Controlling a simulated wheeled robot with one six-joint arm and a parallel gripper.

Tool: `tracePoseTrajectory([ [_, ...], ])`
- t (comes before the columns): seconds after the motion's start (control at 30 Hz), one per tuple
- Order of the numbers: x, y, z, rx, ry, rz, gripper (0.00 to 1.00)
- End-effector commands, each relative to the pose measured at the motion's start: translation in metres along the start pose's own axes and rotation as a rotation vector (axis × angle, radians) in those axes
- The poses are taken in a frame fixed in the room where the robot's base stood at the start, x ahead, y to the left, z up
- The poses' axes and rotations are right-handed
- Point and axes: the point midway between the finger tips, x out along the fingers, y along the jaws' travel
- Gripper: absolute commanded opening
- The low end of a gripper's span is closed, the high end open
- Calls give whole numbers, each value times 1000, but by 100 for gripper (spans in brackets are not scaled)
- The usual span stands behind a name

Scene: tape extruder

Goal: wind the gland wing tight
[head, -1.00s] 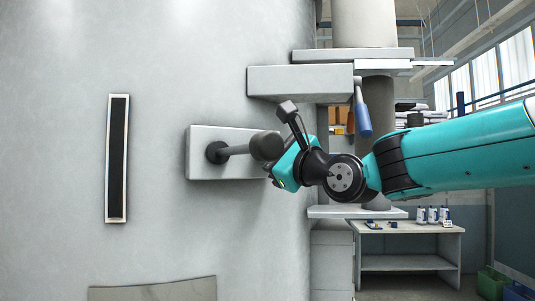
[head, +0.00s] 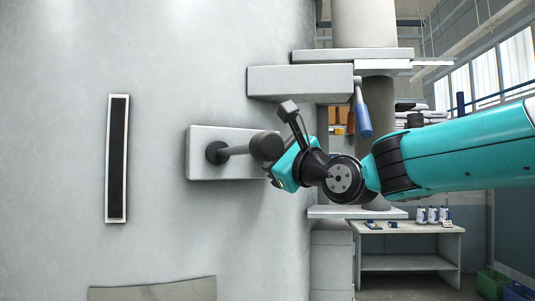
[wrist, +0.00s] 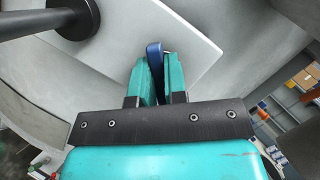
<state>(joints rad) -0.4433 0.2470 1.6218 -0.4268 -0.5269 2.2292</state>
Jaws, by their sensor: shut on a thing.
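The gland wing, a small blue tab (wrist: 154,57), shows in the wrist view against a pale grey plate. My gripper (wrist: 157,78) is shut on it, with one teal finger on each side. The wing's lower part is hidden between the fingers. In the head view my gripper's teal body (head: 287,166) is beside the grey plate (head: 203,166) on the big curved wall. There the fingertips and the wing are hidden behind a dark knob.
The dark knob (head: 267,146) on a bar juts from the plate, close to my gripper; the bar also shows in the wrist view (wrist: 35,23). A blue-handled lever (head: 362,113) hangs above my wrist. A workbench (head: 405,228) stands behind at right.

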Motion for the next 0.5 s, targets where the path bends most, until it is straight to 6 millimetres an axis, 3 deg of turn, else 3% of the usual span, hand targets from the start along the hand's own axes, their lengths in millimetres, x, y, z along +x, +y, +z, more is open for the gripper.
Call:
tracePoseTrajectory([
  [0.2, 0, 1, 0, 187, 1, -65, 0],
  [0.5, 0, 1, 0, 209, 1, -74, 0],
])
